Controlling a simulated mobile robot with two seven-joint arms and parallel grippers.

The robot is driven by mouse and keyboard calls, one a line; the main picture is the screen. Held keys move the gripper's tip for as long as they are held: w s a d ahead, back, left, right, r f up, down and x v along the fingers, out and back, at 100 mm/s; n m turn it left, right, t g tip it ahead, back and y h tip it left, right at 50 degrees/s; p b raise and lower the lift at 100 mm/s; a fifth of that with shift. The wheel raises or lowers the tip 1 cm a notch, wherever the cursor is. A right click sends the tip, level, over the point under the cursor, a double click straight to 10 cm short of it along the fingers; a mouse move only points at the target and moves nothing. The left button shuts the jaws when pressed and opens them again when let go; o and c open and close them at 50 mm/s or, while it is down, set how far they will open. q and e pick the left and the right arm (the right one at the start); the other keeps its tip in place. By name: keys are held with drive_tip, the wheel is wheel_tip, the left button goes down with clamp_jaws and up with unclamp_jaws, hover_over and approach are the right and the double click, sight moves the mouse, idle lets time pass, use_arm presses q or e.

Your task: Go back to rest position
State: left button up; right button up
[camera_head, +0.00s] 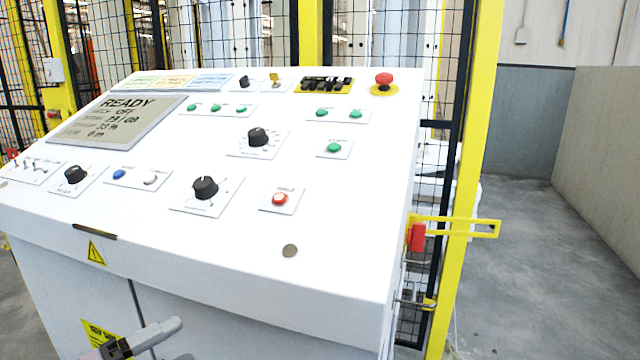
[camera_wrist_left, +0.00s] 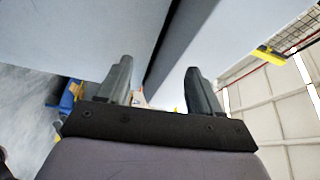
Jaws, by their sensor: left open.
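The control console (camera_head: 340,260) has a white sloped panel that fills the middle of the head view, with a display (camera_head: 118,120) reading READY. My left gripper (camera_head: 178,340) shows at the bottom of the head view, in front of the console's lower cabinet and below its front edge. In the left wrist view the left gripper (camera_wrist_left: 156,76) has its two dark fingers apart with nothing between them, and pale cabinet-like panels beyond. My right gripper is not in view.
Yellow-framed mesh fencing (camera_head: 470,180) stands behind and right of the console, with a red-and-yellow latch (camera_head: 417,237) beside the console's right edge. Open grey floor (camera_head: 545,270) lies further right, up to a low beige wall (camera_head: 605,150).

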use_arm(q)
drive_tip(key=s+a+f+n+g+y, duration=0.2)
drive_tip(key=s+a+f+n+y, duration=0.25)
drive_tip(key=f, duration=0.35)
drive_tip(key=s+a+f+n+g+y, duration=0.1)
drive_tip(key=s+a+f+n+y, duration=0.25)
drive_tip(key=s+f+n, duration=0.35)
drive_tip(key=s+a+f+n+g+y, duration=0.25)
drive_tip(key=s+a+f, duration=0.2)
drive_tip(key=f, duration=0.35)
drive_tip(key=d+f+n+t, duration=0.1)
drive_tip(key=d+n+t, duration=0.2)
drive_tip(key=d+n, duration=0.9)
wheel_tip(320, 180, up, 8)
drive_tip(key=d+m+p, duration=0.2)
drive_tip(key=m+p, duration=0.1)
drive_tip(key=p, duration=0.8)
drive_tip(key=shift+s+r, duration=0.15)
drive_tip(key=shift+s, duration=0.2)
drive_tip(key=shift+d, duration=0.1)
